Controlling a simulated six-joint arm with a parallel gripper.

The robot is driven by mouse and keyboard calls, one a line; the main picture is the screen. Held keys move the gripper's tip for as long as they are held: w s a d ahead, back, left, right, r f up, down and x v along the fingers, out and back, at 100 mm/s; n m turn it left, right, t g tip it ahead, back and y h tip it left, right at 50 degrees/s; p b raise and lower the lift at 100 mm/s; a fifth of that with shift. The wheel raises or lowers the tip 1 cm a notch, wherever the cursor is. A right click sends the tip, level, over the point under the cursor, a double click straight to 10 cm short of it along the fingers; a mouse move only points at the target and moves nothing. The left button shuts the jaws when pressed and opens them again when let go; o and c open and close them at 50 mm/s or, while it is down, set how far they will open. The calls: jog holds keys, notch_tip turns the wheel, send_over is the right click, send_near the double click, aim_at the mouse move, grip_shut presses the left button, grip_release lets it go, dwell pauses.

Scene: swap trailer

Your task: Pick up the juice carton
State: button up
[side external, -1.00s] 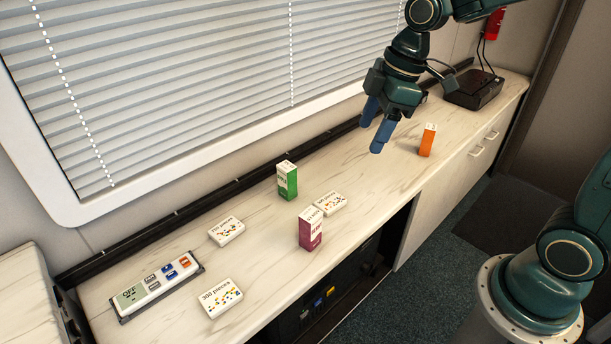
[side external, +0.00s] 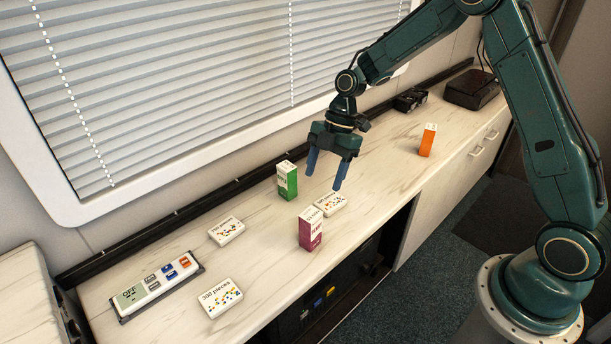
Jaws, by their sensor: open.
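Three small upright cartons stand on the counter: a green and white one (side external: 287,181), a magenta and white one (side external: 311,230), and an orange one (side external: 428,140) farther right. Their labels are too small to tell which is the juice carton. My gripper (side external: 324,181) is open and empty, its blue fingers pointing down. In the picture it hangs right of the green carton and above the magenta one, apart from both.
Puzzle boxes lie flat: one (side external: 331,204) between the green and magenta cartons, others (side external: 227,231) (side external: 220,298) to the left. Dark devices (side external: 411,99) (side external: 472,90) stand at the back right. The marble counter (side external: 375,170) is clear before the orange carton.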

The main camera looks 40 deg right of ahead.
aim_at(313, 211)
jog(key=shift+f, duration=0.2)
jog(key=shift+x, duration=4.3)
jog(key=shift+a, duration=0.1)
jog(key=shift+x, duration=2.55)
jog(key=shift+a, duration=0.1)
jog(key=shift+r, duration=0.1)
jog(key=shift+c, duration=0.2)
jog(key=c, duration=1.1)
jog(key=shift+c, duration=0.2)
jog(key=shift+r, duration=0.1)
